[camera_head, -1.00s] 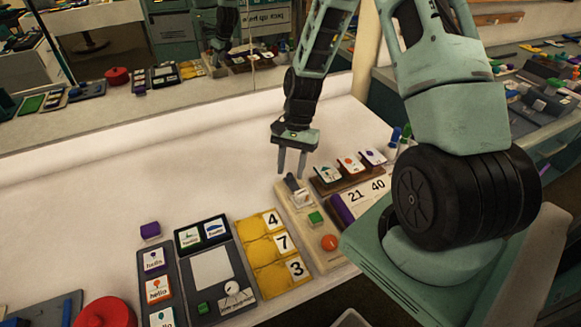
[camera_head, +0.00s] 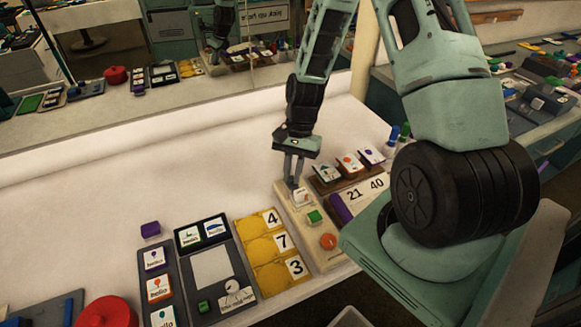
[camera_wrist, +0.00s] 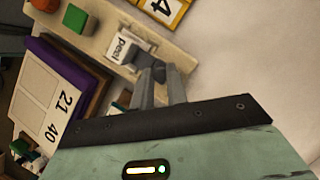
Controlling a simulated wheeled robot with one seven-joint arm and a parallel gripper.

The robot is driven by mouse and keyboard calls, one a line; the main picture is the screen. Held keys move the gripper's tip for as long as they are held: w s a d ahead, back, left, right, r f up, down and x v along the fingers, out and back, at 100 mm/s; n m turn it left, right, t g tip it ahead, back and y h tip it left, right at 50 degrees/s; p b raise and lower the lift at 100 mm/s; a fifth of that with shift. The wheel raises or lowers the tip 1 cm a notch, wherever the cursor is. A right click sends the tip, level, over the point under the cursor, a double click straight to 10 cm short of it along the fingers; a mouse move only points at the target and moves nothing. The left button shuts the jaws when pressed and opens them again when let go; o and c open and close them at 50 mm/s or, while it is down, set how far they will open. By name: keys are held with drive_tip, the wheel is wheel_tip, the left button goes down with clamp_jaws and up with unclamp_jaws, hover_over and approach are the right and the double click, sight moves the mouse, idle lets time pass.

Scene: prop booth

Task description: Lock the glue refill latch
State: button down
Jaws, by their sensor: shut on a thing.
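A long beige board (camera_head: 326,261) lies on the white table with a small white labelled block (camera_head: 300,197) near its far end, a green block in the middle and an orange knob at the near end. My gripper (camera_head: 292,183) points down at the board's far end. In the wrist view its fingers (camera_wrist: 161,73) are closed around a small grey latch lever (camera_wrist: 144,60) beside the white label (camera_wrist: 122,47). The fingers hide most of the lever in the head view. I cannot tell from this whether the latch is locked.
The green block (camera_head: 314,217) and orange knob (camera_head: 328,242) sit on the same board. A yellow number tray (camera_head: 254,230) is at its left. A card rack (camera_head: 328,186) and a purple-edged number holder (camera_head: 340,208) are close at its right.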

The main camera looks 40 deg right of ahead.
drive_tip(key=c, duration=1.4)
unclamp_jaws()
drive_tip(key=shift+s+a, duration=0.1)
drive_tip(key=shift+s, duration=0.1)
drive_tip(key=shift+w+r, duration=0.15)
drive_tip(key=shift+r, duration=0.05)
drive_tip(key=v, duration=1.7)
drive_tip(key=shift+w+b, duration=0.1)
drive_tip(key=shift+b, duration=0.3)
